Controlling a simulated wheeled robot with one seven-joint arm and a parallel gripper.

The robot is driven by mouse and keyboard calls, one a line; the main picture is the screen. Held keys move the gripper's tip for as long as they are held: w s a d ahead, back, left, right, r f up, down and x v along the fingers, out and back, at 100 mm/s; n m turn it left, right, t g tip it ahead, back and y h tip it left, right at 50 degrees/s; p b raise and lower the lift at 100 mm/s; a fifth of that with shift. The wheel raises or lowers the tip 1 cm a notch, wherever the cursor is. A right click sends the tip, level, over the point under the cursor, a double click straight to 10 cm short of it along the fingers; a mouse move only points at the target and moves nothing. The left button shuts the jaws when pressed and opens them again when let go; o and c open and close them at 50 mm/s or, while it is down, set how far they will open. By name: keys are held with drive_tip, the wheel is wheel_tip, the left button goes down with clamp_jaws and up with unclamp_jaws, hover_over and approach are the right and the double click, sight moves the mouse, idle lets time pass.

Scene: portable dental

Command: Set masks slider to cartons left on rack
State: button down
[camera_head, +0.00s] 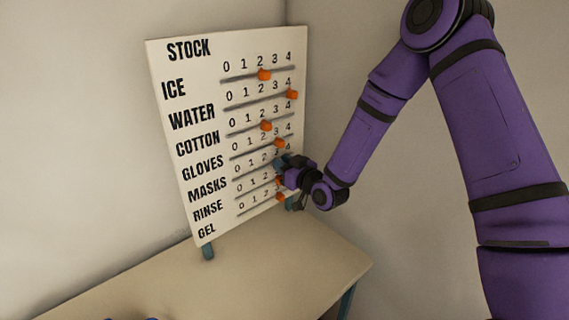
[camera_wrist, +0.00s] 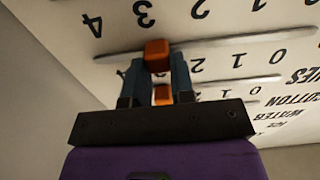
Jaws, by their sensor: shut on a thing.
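The white STOCK board (camera_head: 175,125) stands on the table with labelled rows, each with a 0 to 4 scale and a rail. My gripper (camera_head: 281,165) is at the MASKS row, on the right part of the board. In the wrist view, which is upside down, my gripper (camera_wrist: 156,72) is shut on the orange masks slider (camera_wrist: 157,50). This slider sits on its rail (camera_wrist: 220,45), past the 2 on the higher-number side, about where 3 falls. The fingers hide the numeral there. In the head view my gripper hides this slider. No rack or cartons show.
The gloves slider (camera_head: 280,142) is just above my gripper and the rinse slider (camera_head: 280,181) just below. The gel slider (camera_head: 282,196) is lowest. The table (camera_head: 230,275) is mostly bare in front of the board. Walls stand close behind.

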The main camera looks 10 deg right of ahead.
sight(252, 169)
drive_tip(key=s+a, duration=0.1)
drive_tip(key=a, duration=0.1)
drive_tip(key=s+a, duration=0.3)
drive_tip(key=a, duration=0.2)
drive_tip(key=shift+s, duration=0.35)
drive_tip(key=c, duration=1)
unclamp_jaws()
drive_tip(key=shift+o, duration=0.2)
drive_tip(key=v, duration=1)
drive_tip(key=shift+s+d, duration=0.25)
drive_tip(key=shift+s, duration=0.1)
drive_tip(key=shift+r, duration=0.1)
